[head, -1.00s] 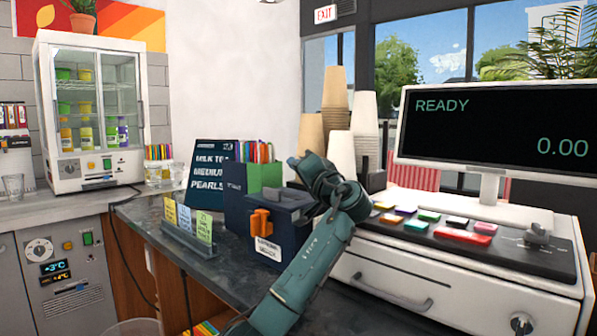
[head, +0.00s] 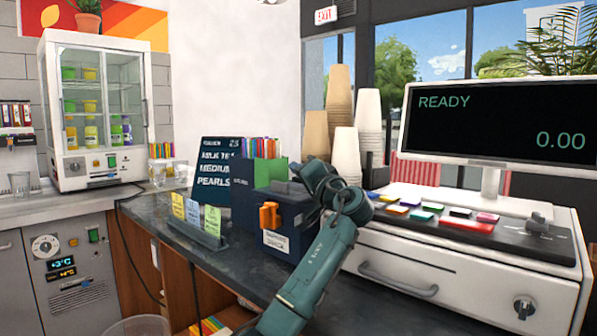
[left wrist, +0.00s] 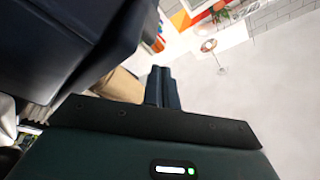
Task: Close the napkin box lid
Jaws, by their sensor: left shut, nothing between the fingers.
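A dark navy box (head: 292,243) with an orange piece on its front and a white label stands on the dark counter; I take it for the napkin box. A grey part (head: 287,187) shows on its top, and my arm covers its right side. I cannot tell how far the lid is open. My left gripper (head: 318,176) is at the box's upper right edge; whether they touch is unclear. In the left wrist view its fingers (left wrist: 162,88) are together and empty, with a dark navy surface (left wrist: 75,35) close on the left. My right gripper is out of view.
A card holder (head: 197,233) stands left of the box, and a menu board (head: 213,165) and green folder (head: 268,172) stand behind. Cup stacks (head: 345,145) rise behind my gripper. The cash register (head: 440,260) is close on the right. Counter at front left is bare.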

